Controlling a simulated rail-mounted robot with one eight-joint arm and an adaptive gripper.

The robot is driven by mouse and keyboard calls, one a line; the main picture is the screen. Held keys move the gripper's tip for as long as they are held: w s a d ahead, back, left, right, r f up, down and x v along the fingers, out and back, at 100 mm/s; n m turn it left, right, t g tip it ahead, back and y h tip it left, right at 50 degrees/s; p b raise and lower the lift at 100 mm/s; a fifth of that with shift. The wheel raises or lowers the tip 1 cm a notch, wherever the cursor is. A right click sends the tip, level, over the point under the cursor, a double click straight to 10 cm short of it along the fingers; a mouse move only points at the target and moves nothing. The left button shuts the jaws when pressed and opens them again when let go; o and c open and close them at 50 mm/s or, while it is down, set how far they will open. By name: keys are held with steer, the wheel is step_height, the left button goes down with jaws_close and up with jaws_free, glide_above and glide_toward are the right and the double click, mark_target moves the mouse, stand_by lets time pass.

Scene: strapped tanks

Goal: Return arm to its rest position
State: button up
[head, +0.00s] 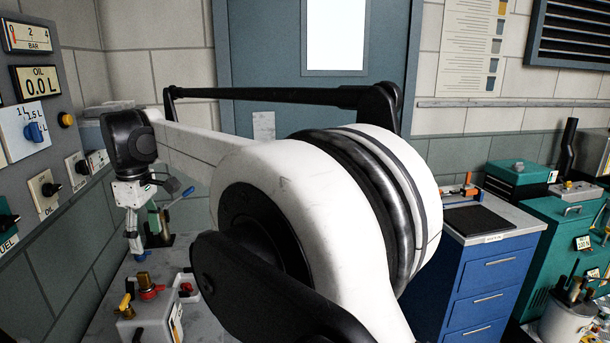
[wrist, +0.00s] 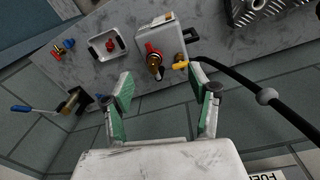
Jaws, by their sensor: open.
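My gripper (head: 134,236) hangs pointing down at the left in the head view, above the grey bench. In the wrist view my gripper (wrist: 160,84) shows two green-padded fingers spread wide apart, with nothing between them. Beyond the fingertips is a grey box (wrist: 154,36) with a red-and-brass valve (wrist: 154,62) and a yellow lever (wrist: 181,65). The fingers look apart from it. My white arm with black joints is folded across the middle of the head view and hides part of the bench.
A control panel (head: 38,125) with gauges and knobs is on the left wall. The wrist view shows a small tray (wrist: 110,45), a blue-handled tool (wrist: 35,109) and a black hose (wrist: 235,82). A blue drawer cabinet (head: 490,285) and a green cabinet (head: 560,235) stand right.

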steer(key=s+d+r+m+t, duration=0.1)
steer(key=d+r+m, duration=0.15)
steer(key=d, duration=0.85)
steer(key=s+d+r+m+t+y, duration=0.1)
steer(key=d+r+m, duration=0.15)
steer(key=d, duration=0.95)
steer(key=s+d+r+m+t, duration=0.1)
steer(key=d+m, duration=0.3)
steer(key=d, duration=0.7)
steer(key=s+d+f+m+t, duration=0.1)
steer(key=s+d+f+m, duration=0.2)
steer(key=s+d, duration=0.3)
steer(key=s+d+f+m+t+h, duration=0.1)
steer(key=s+d+f+m, duration=0.2)
steer(key=s+d+f, duration=0.2)
steer(key=s+d+f+m+t, duration=0.1)
steer(key=s+d+f+m, duration=0.2)
steer(key=s+d, duration=0.5)
steer(key=d+f, duration=0.1)
steer(key=d, duration=0.3)
steer(key=shift+s+f+t+h, duration=0.3)
steer(key=shift+s, duration=0.05)
